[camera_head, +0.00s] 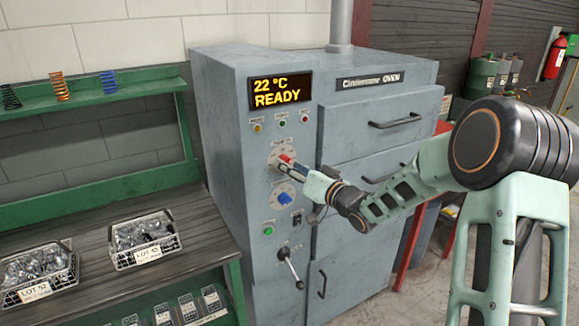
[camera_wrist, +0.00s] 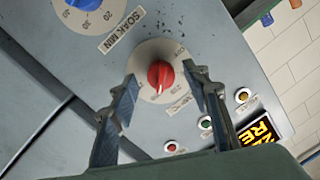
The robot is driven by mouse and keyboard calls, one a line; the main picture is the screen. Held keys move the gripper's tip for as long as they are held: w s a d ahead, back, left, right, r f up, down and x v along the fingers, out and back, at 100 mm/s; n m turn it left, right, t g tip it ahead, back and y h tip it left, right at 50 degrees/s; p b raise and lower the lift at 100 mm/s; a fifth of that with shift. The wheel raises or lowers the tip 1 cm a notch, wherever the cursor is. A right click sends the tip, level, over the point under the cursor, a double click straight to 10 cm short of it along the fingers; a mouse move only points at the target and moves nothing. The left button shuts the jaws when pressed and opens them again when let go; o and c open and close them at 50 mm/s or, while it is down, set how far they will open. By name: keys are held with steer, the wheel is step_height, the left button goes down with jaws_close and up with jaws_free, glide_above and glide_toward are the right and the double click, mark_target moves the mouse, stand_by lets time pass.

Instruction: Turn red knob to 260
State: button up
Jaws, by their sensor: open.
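The red knob (camera_wrist: 160,75) sits on a pale round dial with printed numbers on the grey oven panel. In the wrist view it shows just ahead of my gripper (camera_wrist: 165,88), between the lines of the two fingers. The fingers are open, one on either side of the knob, with a visible gap to it. In the head view my gripper (camera_head: 286,165) is at the dial and covers much of it; a bit of the red knob (camera_head: 285,158) shows at its tip. The knob's exact setting is too small to read.
The oven display (camera_head: 280,92) reads 22 °C READY. A blue knob (camera_head: 285,197) on its own dial is close below. Small buttons (camera_head: 282,123) are above and a lever (camera_head: 290,265) is lower down. Wire baskets (camera_head: 145,240) stand on the bench at left.

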steer(key=v, duration=1.1)
steer(key=shift+s+d+r, duration=0.1)
steer(key=shift+r, duration=0.05)
